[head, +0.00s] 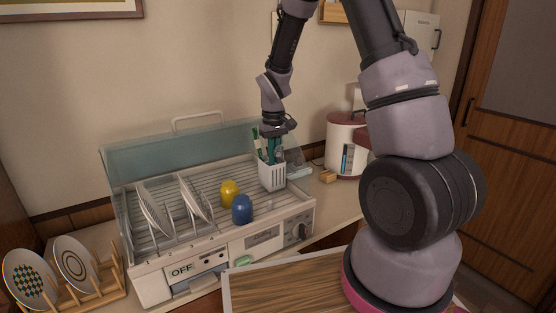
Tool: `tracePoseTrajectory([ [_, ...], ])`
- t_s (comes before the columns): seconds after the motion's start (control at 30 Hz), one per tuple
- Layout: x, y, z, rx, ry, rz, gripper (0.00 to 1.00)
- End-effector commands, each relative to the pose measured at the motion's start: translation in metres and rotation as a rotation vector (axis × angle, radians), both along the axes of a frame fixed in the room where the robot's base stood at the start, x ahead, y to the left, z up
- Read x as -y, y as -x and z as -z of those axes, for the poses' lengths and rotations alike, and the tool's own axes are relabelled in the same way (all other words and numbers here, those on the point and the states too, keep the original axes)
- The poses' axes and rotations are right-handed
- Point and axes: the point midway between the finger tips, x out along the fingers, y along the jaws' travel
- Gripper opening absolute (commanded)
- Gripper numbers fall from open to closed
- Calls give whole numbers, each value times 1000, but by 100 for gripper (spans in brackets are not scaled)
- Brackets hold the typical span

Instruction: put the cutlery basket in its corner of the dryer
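The white slatted cutlery basket (272,176) stands upright at the right end of the dish dryer (155,277), with green and dark utensils in it. I cannot tell whether its base touches the rack. My gripper (275,148) points down directly over the basket, its fingers among the utensils at the rim. The fingertips are hidden, so I cannot tell whether they are shut on the basket. The dryer's clear lid (135,165) is raised at the back.
In the dryer are plates (153,212) at the left and a yellow cup (229,193) and a blue cup (242,210) left of the basket. A wooden plate stand (95,300) is at far left. A white and red canister (343,134) stands right of the dryer.

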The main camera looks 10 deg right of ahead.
Motion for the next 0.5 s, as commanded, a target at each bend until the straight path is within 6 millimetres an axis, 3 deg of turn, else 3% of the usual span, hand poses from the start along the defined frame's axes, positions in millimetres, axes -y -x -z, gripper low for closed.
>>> tracePoseTrajectory([
  [0.17, 2, 1, 12, -3, 2, -1, 0],
  [0.5, 3, 1, 14, -2, 2, 0, 0],
])
